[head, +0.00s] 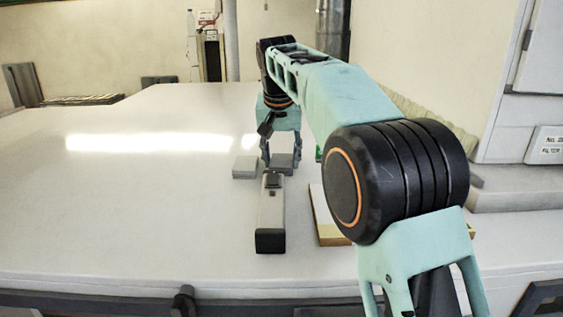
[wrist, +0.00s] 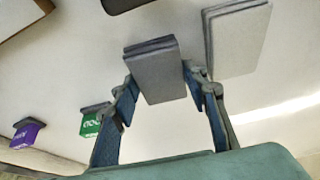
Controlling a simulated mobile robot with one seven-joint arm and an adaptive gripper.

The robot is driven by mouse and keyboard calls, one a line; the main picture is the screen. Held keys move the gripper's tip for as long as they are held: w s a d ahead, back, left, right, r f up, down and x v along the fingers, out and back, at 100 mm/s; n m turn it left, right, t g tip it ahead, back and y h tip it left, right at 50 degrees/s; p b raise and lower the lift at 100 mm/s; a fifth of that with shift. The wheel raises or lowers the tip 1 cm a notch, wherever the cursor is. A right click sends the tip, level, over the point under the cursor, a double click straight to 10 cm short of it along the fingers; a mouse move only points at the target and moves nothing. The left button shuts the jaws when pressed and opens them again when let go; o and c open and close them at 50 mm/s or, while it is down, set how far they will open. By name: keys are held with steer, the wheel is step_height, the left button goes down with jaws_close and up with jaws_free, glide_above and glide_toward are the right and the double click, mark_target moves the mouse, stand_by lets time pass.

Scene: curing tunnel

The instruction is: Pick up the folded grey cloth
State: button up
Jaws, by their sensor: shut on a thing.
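The folded grey cloth (wrist: 157,75) is a dark grey, layered block in the wrist view. My gripper (wrist: 158,80) is shut on it, with one finger against each side. In the head view the cloth (head: 284,163) shows between the fingertips of my gripper (head: 282,154), low over the white table. I cannot tell whether it touches the table. A second, lighter grey folded piece (wrist: 237,38) lies beside it, apart from the fingers; in the head view it shows left of my gripper (head: 245,167).
A long grey object with a black end (head: 271,215) lies close in front of my gripper. A brown-edged board (head: 330,232) lies to its right, partly behind my arm. Green (wrist: 91,123) and purple (wrist: 25,134) boxes stand nearby. The table's left side (head: 120,200) is clear.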

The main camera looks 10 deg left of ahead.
mark_target(282, 158)
steer(key=shift+r, duration=0.1)
steer(key=shift+r, duration=0.5)
step_height(282, 158, up, 2)
steer(key=shift+r+p, duration=0.2)
steer(key=shift+p, duration=0.1)
steer(key=s+d+r+b, duration=0.3)
steer(key=s+d+r, duration=0.3)
steer(key=s+r, duration=0.3)
steer(key=s, duration=0.3)
steer(key=shift+s+r, duration=0.2)
steer(key=shift+s, duration=0.15)
